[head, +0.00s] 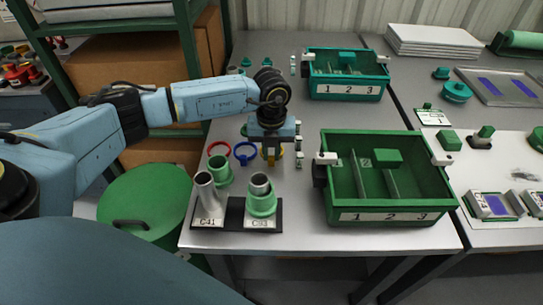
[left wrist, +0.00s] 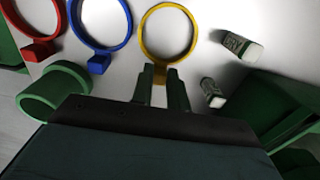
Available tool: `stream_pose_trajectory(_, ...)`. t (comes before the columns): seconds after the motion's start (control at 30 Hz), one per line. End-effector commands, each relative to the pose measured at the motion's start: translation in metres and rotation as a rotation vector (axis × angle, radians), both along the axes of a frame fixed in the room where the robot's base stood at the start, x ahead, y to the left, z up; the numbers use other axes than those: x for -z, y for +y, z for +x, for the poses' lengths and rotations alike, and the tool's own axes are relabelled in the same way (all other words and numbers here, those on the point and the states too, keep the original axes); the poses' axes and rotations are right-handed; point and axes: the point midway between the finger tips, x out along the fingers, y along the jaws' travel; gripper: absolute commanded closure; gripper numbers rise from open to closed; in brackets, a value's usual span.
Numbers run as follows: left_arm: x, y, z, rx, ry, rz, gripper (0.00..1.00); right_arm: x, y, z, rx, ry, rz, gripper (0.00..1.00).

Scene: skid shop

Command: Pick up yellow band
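The yellow band (left wrist: 168,33) is a ring with a small block-shaped tab, lying on the grey table in the left wrist view. In the head view the yellow band (head: 279,154) is mostly hidden behind my left gripper (head: 271,160), which points down over it. In the left wrist view the two fingers of my left gripper (left wrist: 160,80) are apart, with the band's tab between their tips. I cannot tell whether they press on the tab. My right gripper is not in view.
A blue band (head: 245,153) and a red band (head: 219,149) lie to the left. A black stand (head: 235,222) with metal posts and green collars is in front. A green divided bin (head: 387,217) stands at right, a teal bin (head: 347,97) behind. Small grey-white pieces (left wrist: 236,47) lie right of the band.

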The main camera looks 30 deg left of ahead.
Motion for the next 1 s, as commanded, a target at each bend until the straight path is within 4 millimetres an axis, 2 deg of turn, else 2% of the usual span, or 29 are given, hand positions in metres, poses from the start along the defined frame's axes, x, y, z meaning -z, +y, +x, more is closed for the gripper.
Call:
stream_pose_trajectory(0.07, 0.0, 0.0, 0.0, 0.0, 0.0, 0.0, 1.0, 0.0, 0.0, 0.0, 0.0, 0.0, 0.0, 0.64)
stream_pose_trajectory(0.37, -0.001, 0.0, 0.0, 0.0, 0.0, 0.0, 1.0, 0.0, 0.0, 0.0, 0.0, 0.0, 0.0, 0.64)
stream_pose_trajectory(0.47, -0.006, 0.0, 0.001, 0.0, -0.001, 0.0, 1.0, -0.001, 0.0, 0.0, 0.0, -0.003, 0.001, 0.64)
stream_pose_trajectory(0.57, -0.02, 0.0, 0.001, 0.0, -0.004, 0.0, 1.0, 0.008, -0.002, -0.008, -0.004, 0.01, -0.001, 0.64)
stream_pose_trajectory(0.8, -0.068, 0.0, 0.001, 0.0, -0.004, 0.0, 1.0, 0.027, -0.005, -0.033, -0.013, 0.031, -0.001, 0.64)
stream_pose_trajectory(1.0, -0.095, -0.001, 0.0, 0.02, -0.001, 0.0, 1.0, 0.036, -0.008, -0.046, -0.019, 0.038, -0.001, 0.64)
